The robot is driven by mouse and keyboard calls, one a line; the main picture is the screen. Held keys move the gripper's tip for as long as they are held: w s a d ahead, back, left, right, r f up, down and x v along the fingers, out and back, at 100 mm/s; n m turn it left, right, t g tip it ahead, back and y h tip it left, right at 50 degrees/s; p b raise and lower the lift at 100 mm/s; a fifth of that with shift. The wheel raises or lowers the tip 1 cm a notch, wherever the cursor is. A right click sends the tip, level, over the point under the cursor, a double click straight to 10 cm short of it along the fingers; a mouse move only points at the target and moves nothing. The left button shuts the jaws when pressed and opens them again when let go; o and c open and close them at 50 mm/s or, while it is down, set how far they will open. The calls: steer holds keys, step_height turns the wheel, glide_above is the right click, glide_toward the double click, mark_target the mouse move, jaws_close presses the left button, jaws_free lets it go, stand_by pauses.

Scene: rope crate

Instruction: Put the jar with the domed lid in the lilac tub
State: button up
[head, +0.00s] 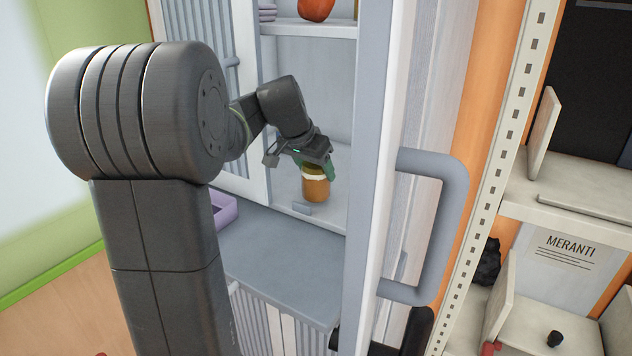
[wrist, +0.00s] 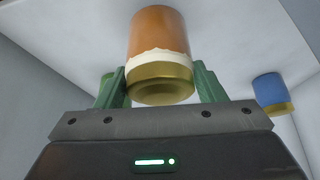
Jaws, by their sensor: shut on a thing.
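An orange jar (head: 316,187) with a cream band and a gold lid is in the open cabinet in the head view. It also shows in the wrist view (wrist: 160,32), lid towards me; the lid's exact shape is hard to tell. My gripper (head: 318,166) is shut on this jar, with green fingers on both sides of its lid end in the wrist view (wrist: 160,86). The jar looks upright; I cannot tell whether it touches the shelf. The lilac tub (head: 226,208) stands on the grey counter at the left, partly hidden behind my arm.
A blue jar with a gold lid (wrist: 269,92) stands nearby in the wrist view. The counter (head: 280,262) is clear in front.

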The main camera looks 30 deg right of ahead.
steer(key=shift+r+p, duration=1.3)
steer(key=shift+r, duration=0.6)
